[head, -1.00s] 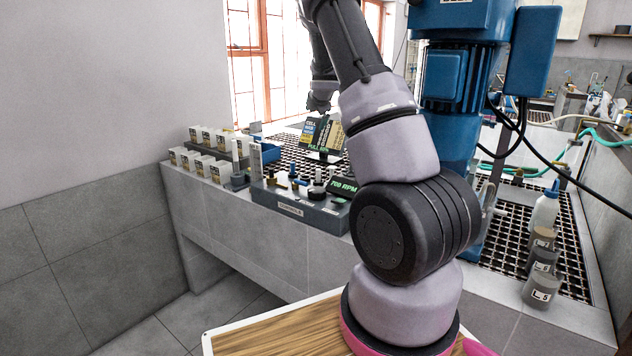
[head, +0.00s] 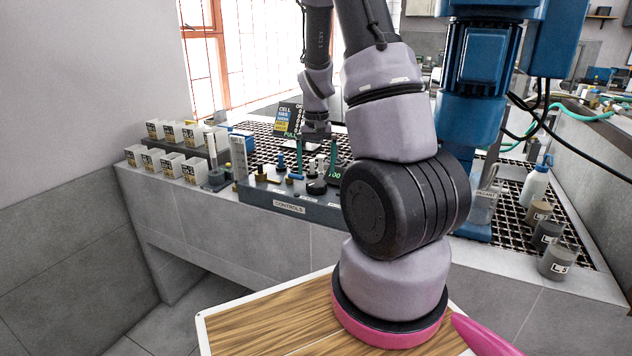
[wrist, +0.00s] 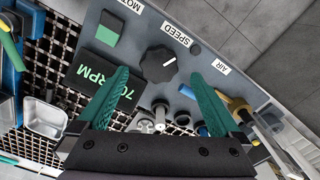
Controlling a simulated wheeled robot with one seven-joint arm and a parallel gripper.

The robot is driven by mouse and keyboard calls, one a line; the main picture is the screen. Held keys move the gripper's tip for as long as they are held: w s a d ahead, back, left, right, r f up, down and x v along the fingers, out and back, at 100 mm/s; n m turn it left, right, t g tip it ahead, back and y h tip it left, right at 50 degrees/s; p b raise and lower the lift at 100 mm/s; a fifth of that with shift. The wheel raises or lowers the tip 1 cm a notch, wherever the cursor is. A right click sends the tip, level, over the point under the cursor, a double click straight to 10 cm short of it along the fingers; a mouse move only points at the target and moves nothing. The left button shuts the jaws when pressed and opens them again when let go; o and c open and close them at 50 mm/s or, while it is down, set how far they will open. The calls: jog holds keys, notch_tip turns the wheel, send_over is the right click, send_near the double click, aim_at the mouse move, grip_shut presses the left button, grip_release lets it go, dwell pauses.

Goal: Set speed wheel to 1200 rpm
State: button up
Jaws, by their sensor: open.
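The speed wheel is a black lobed knob (wrist: 158,64) with a white pointer line, beside the "SPEED" label (wrist: 170,34) on the grey control panel (wrist: 210,62). It also shows in the head view (head: 317,187). A dark display (wrist: 90,82) with green figures reads "70" and "RPM"; a finger hides its middle. My gripper (wrist: 158,75) is open, with its two teal fingers either side of the knob in the picture. In the head view my gripper (head: 316,172) points down over the knob. No contact is visible.
The panel also carries a green switch (wrist: 109,28) by the "MOTOR" label and yellow and blue fittings near "AIR". White boxes (head: 152,163) stand to the left. A blue machine (head: 480,80) and labelled jars (head: 556,262) stand to the right.

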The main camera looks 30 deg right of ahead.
aim_at(317, 183)
notch_tip(317, 183, down, 5)
jog(key=shift+f, duration=0.2)
